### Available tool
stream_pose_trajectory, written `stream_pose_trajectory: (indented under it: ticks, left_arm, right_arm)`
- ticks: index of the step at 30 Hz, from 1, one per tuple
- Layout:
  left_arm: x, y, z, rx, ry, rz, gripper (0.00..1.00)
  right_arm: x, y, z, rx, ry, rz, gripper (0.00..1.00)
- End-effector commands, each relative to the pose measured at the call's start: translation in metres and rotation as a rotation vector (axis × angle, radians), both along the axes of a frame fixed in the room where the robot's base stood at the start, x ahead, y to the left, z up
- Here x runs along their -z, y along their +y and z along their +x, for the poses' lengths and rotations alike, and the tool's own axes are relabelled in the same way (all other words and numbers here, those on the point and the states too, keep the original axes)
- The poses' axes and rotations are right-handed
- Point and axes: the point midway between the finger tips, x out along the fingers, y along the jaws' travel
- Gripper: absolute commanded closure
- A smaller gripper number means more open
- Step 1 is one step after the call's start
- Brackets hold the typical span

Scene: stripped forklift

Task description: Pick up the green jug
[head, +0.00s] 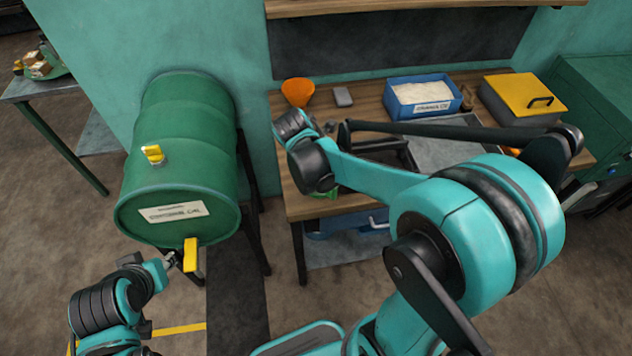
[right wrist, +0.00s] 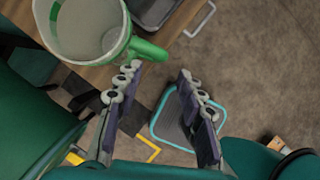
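The green jug (right wrist: 92,32) is at the top left of the right wrist view. Its round mouth faces the camera, its inside is pale, and its green handle (right wrist: 150,49) sticks out to the right. My right gripper (right wrist: 158,78) is open and empty, with the handle just past its fingertips, nearest the left finger. In the head view my right wrist hides most of the jug; a bit of green (head: 326,194) below it may be the jug. My left gripper (head: 170,262) is beside the barrel's yellow tap handle (head: 190,254); its finger opening is unclear.
A green barrel (head: 180,140) lies on a dark stand left of the wooden bench (head: 300,208). On the bench are an orange funnel (head: 298,91), a blue bin (head: 423,97), a grey tray (head: 455,140) and a yellow-lidded box (head: 525,96).

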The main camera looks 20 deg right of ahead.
Motion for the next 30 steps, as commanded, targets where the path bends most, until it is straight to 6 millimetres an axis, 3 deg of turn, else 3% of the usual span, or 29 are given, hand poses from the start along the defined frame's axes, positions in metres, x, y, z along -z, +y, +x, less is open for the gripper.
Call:
stream_pose_trajectory:
  ticks: [9, 16, 24, 30]
  left_arm:
    - [0.015, 0.000, 0.000, 0.000, 0.000, 0.000, 0.69]
    - [0.020, 0.000, 0.000, 0.000, 0.000, 0.000, 0.69]
    - [0.033, 0.000, 0.000, 0.000, 0.000, 0.000, 0.69]
    - [0.034, 0.000, 0.000, 0.000, 0.000, 0.000, 0.69]
  right_arm:
    - [0.047, -0.019, 0.005, -0.007, 0.005, -0.002, 0.62]
    - [0.063, -0.025, 0.007, -0.007, 0.005, -0.002, 0.62]
    - [0.103, -0.041, 0.011, -0.006, 0.004, -0.002, 0.62]
    - [0.110, -0.045, 0.012, -0.006, 0.003, -0.002, 0.62]
